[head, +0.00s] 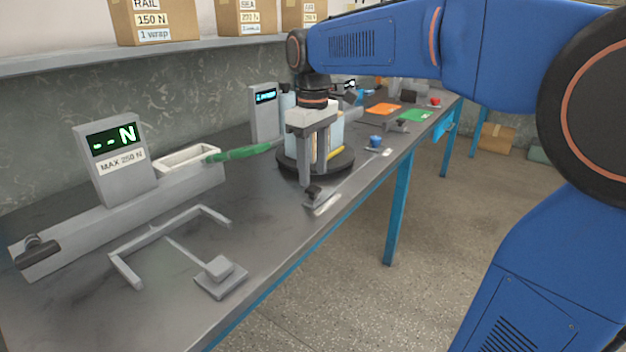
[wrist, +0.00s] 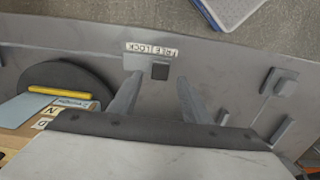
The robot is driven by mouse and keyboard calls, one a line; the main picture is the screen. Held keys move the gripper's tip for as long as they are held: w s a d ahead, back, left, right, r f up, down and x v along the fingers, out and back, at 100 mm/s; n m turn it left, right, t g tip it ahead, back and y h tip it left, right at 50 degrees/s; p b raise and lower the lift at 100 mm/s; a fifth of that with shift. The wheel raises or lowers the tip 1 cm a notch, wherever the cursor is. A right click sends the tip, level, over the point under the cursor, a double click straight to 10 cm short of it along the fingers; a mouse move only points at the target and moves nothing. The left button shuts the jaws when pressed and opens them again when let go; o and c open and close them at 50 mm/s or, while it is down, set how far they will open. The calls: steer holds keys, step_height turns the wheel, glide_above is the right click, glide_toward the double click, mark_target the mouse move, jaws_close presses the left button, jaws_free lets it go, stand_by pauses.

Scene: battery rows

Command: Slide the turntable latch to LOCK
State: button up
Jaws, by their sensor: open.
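The turntable (head: 343,167) is a dark round disc on the bench, also at the left in the wrist view (wrist: 88,78). It carries a box with pale blue sides and a yellow strip. The latch at the bench's front edge has a small dark knob (head: 312,190) on a light plate, with a FREE/LOCK label (wrist: 151,50) beside it. In the wrist view, the knob (wrist: 160,70) is on the FREE side of the label. My gripper (wrist: 160,80) is open, its fingertips appearing on either side of the knob. In the head view my gripper (head: 318,170) points down; contact cannot be told.
A grey display post (head: 113,160) and a pale tray (head: 190,158) with a green-handled item stand at left. A grey bracket frame (head: 150,238) and a small block (head: 221,272) lie on the near bench. Orange and green mats (head: 384,109) lie farther along. Floor is open at right.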

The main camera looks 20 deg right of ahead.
mark_target(313, 188)
steer(key=shift+f, duration=1.7)
steer(key=shift+c, duration=0.6)
jaws_close()
steer(key=shift+w+d, duration=0.8)
steer(key=shift+d, duration=0.25)
steer(key=shift+w+d, duration=0.75)
steer(key=shift+d, duration=0.3)
steer(key=shift+r, duration=0.1)
steer(key=shift+o, duration=0.6)
jaws_free()
steer(key=shift+d, duration=0.1)
step_height(313, 188, up, 17)
steer(key=shift+r, duration=0.15)
